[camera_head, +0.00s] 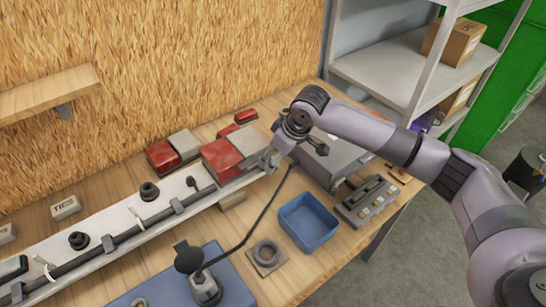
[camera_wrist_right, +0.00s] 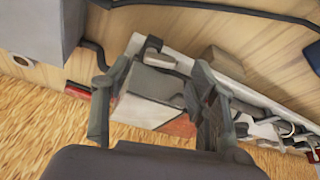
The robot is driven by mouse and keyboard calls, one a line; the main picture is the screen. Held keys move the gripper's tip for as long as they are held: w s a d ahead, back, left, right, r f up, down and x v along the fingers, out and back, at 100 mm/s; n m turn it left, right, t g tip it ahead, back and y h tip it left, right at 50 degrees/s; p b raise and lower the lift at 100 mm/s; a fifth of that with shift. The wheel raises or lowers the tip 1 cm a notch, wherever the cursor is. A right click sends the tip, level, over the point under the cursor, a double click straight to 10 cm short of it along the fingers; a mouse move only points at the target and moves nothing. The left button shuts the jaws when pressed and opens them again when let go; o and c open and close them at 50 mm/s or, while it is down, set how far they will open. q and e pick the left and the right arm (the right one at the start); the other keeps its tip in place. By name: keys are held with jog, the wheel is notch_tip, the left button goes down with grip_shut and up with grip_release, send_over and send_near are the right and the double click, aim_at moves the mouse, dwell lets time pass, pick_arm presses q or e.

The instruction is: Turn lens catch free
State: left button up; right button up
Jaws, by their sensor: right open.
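A lamp with a red lens (camera_head: 222,158) and a pale grey section (camera_head: 246,141) sits at the right end of the long white trailer frame bar (camera_head: 118,218). My right gripper (camera_head: 270,160) is at the lamp's right end and hides part of it in the head view. In the right wrist view the gripper (camera_wrist_right: 160,78) is open, its two fingers on either side of the lamp's pale section (camera_wrist_right: 150,88). A small dark hooked piece (camera_wrist_right: 151,47), possibly the catch, stands at the lamp's end beyond the fingertips. I cannot tell whether any finger touches. My left gripper is not in view.
Another red and grey lamp (camera_head: 162,155) lies behind the bar. A blue bin (camera_head: 308,222), a ring on a plate (camera_head: 266,254), a switch box (camera_head: 367,200) and a grey case (camera_head: 330,160) stand nearby. A thin black arm crosses the bench in front.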

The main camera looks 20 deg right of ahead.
jog(key=shift+x, duration=1.3)
jog(key=shift+c, duration=0.3)
jog(key=c, duration=1.1)
